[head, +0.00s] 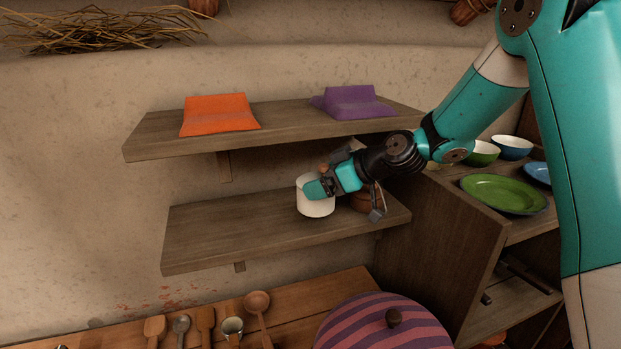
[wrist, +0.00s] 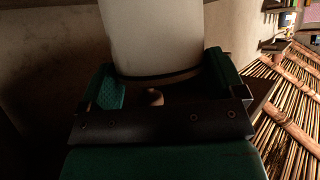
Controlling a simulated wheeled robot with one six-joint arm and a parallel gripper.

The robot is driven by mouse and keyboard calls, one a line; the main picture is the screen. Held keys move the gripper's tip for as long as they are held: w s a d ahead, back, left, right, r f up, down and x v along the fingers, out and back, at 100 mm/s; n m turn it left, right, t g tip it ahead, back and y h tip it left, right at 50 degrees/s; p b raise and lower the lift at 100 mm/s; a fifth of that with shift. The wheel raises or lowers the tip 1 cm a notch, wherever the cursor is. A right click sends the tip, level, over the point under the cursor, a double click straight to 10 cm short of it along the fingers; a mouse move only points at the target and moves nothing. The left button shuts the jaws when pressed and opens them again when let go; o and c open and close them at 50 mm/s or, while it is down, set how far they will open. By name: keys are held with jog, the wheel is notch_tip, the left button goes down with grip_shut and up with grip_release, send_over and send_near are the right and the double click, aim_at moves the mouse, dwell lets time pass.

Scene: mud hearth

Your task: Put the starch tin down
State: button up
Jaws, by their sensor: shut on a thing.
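The starch tin, a white cylinder (head: 316,205), is at the lower wall shelf (head: 225,233) in the head view. My gripper (head: 317,188) is shut on it from the right, with a teal finger across its near side. In the wrist view the pale tin (wrist: 152,38) stands between the two teal fingers (wrist: 160,82). The tin looks upright. Its base appears at or just above the shelf board; I cannot tell whether it touches.
A brown pot (head: 361,201) sits close to the right of the tin, partly behind my gripper. The upper shelf (head: 280,117) with orange cloth (head: 218,114) and purple cloth (head: 355,102) hangs above. The lower shelf's left part is bare. A striped round lid (head: 380,325) is below.

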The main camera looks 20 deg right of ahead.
aim_at(308, 178)
jog(key=shift+w+a+p, duration=0.5)
jog(key=shift+w+a, duration=0.6)
jog(key=shift+w, duration=0.05)
jog(key=shift+f+p, duration=0.95)
jog(key=shift+f, duration=0.85)
jog(key=o, duration=1.3)
jog(key=shift+o, duration=0.2)
jog(key=shift+s+d, duration=0.1)
jog(key=b+v, duration=0.6)
jog(key=v, duration=0.6)
jog(key=s+a+g+h, duration=0.1)
jog(key=s+a+g, duration=0.5)
jog(key=s+a, duration=0.75)
jog(key=s+m+g+h, duration=0.2)
jog(key=s+h, duration=0.1)
jog(key=s, duration=1.1)
jog(key=shift+d+f+g, duration=0.15)
jog(key=shift+f+g, duration=0.1)
jog(key=shift+g, duration=0.05)
